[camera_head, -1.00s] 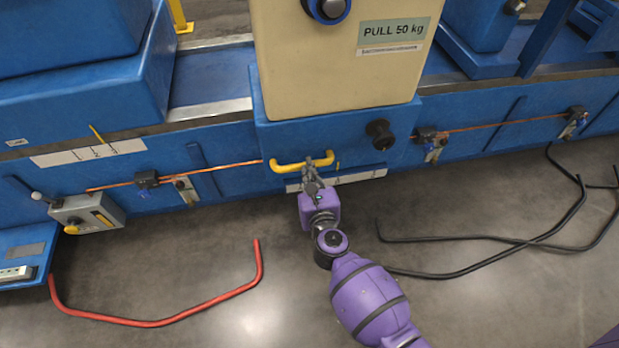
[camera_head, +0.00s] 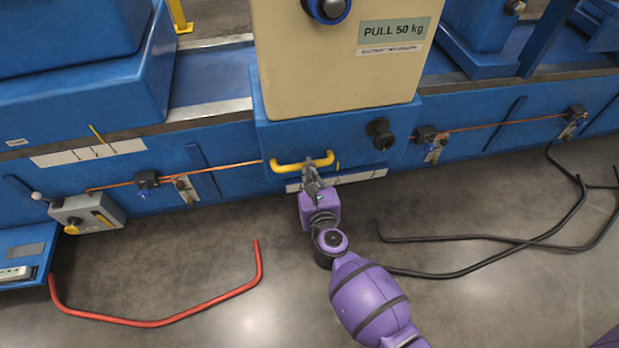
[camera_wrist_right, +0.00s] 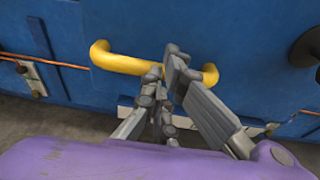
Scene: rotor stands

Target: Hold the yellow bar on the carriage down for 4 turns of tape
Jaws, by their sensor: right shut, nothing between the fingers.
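The yellow bar (camera_head: 290,165) is a handle on the blue front of the carriage (camera_head: 350,141), below its cream housing. My right gripper (camera_head: 312,172) is at the right half of the bar, its fingers closed together with nothing between them. In the right wrist view the yellow bar (camera_wrist_right: 130,62) runs behind the fingertips (camera_wrist_right: 168,72), which overlap it near its right end. I cannot tell whether the fingers touch the bar. My left gripper is not in view.
A grey control box (camera_head: 88,213) with a lever is on the left. A black knob (camera_head: 379,130) sticks out right of the bar. A red bent tube (camera_head: 160,322) and black rods (camera_head: 470,240) are on or near the floor.

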